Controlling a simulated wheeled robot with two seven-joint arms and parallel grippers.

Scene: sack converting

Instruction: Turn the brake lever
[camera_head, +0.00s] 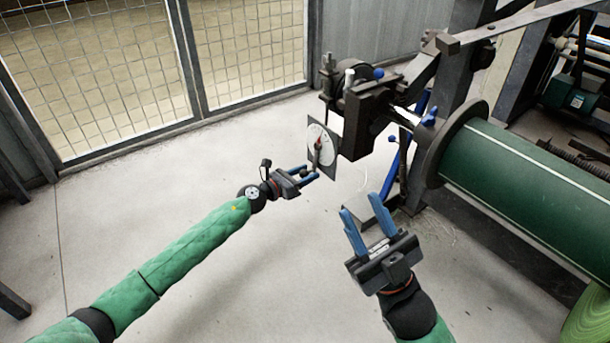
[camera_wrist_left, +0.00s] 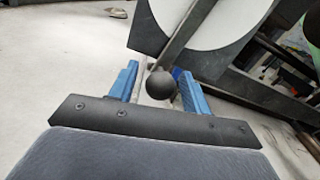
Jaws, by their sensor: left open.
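The brake lever (camera_head: 317,155) is a thin arm in front of a round white dial (camera_head: 327,143) on a dark square plate. In the left wrist view the lever (camera_wrist_left: 182,38) ends in a dark ball knob (camera_wrist_left: 160,85). My left gripper (camera_head: 311,173) is open at the lever's lower end. In the left wrist view the knob sits between its two blue fingers (camera_wrist_left: 158,82), with gaps at the sides; I cannot tell whether either finger touches it. My right gripper (camera_head: 360,206) is open and empty, lower right of the dial, pointing up in the picture.
The dial is fixed to a dark machine bracket (camera_head: 364,118) with blue knobs. A large green roll (camera_head: 530,185) with a dark flange stands at the right. A mesh fence (camera_head: 135,75) is at the back left. The grey floor (camera_head: 110,205) is open at the left.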

